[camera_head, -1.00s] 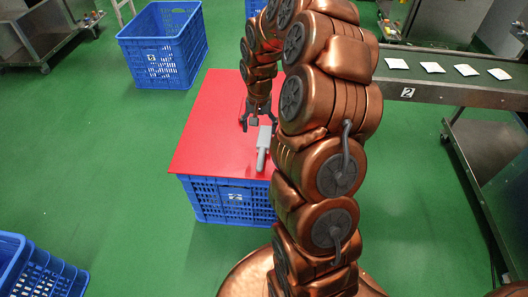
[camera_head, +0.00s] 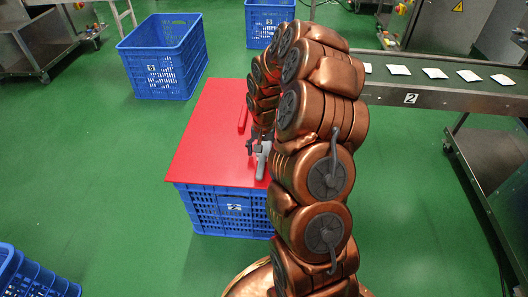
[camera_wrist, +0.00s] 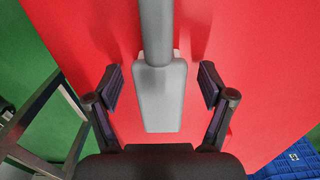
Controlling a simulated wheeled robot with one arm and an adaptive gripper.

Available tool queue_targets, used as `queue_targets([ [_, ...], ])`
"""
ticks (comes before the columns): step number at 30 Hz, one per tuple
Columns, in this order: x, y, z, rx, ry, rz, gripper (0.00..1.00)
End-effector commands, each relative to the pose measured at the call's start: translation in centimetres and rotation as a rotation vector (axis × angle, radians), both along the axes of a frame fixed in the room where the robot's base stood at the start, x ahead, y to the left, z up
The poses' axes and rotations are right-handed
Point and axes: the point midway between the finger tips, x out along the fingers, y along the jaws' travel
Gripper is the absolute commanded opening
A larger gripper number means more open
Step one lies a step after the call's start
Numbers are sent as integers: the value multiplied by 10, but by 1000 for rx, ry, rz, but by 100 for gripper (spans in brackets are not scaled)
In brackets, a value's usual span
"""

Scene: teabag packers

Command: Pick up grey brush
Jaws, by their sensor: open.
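The grey brush (camera_head: 263,163) lies on the red top near its front edge, partly hidden by my arm in the head view. In the wrist view, its wide grey block (camera_wrist: 160,98) and a narrower round section fill the middle. My gripper (camera_head: 257,146) is at the brush in the head view. In the wrist view, my gripper (camera_wrist: 161,87) is open, with one finger on each side of the block and a red gap on both sides. Neither finger touches the brush.
The red top (camera_head: 205,150) rests on a blue crate (camera_head: 215,212). Other blue crates stand at back left (camera_head: 165,75) and back centre (camera_head: 262,30). A conveyor (camera_head: 440,94) with several white packets runs at right. Green floor is open at left.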

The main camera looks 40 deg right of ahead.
Motion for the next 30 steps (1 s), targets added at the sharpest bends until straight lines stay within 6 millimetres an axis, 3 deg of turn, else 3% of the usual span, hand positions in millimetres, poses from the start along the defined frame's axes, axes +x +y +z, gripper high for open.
queue_targets([
  [6, 0, 0, 0, 0, 0, 0, 79],
  [25, 0, 0, 0, 1, 1, 0, 14],
  [30, 0, 0, 0, 1, 1, 0, 12],
])
